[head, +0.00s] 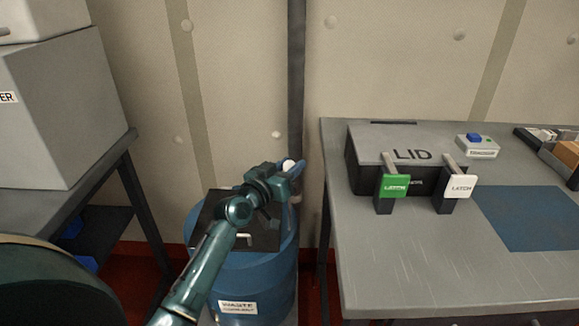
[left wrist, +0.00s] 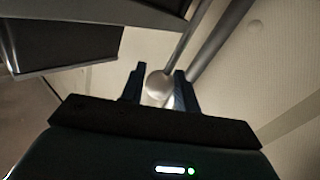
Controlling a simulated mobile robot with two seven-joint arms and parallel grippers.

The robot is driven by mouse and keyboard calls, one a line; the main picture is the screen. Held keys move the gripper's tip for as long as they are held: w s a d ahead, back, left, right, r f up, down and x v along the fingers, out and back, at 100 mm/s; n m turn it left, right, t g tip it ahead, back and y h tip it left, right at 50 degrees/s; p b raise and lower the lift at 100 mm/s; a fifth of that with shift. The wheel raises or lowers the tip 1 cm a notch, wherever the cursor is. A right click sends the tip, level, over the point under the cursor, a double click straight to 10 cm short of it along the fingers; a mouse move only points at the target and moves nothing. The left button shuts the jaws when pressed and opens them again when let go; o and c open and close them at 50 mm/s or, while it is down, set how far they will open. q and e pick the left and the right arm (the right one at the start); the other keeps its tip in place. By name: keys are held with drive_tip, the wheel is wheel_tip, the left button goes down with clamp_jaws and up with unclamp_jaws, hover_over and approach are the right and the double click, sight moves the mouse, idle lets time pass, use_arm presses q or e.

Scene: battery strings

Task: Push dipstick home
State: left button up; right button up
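A white round knob, which looks like the top of the dipstick (head: 288,165), shows at the back edge of the blue waste drum (head: 255,285). My left gripper (head: 285,172) is at this knob, above the drum's back right rim. In the left wrist view the knob (left wrist: 158,85) sits between the two fingers of my left gripper (left wrist: 158,92), with a finger against each side, so it looks shut on it. The stick below the knob is mostly hidden by the gripper. My right gripper is not in view.
A dark plate (head: 215,225) lies on the drum top. A grey pipe (head: 296,80) runs up the wall behind it. A table (head: 400,270) with a lidded box (head: 370,150) stands at right. A grey cabinet (head: 60,110) on a bench stands at left.

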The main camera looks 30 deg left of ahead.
use_arm(q)
clamp_jaws()
drive_tip(key=shift+f+b, duration=0.3)
drive_tip(key=shift+f, duration=0.05)
wheel_tip(320, 180, down, 12)
drive_tip(key=b, duration=0.9)
drive_tip(key=shift+r+b, duration=0.1)
drive_tip(key=shift+b, duration=0.2)
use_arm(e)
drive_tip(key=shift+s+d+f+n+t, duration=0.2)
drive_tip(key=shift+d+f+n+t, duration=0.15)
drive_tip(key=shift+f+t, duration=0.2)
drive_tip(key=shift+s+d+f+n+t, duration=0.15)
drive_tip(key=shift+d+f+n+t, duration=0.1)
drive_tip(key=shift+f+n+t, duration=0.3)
use_arm(q)
drive_tip(key=shift+o, duration=2.1)
unclamp_jaws()
drive_tip(key=shift+r, duration=0.1)
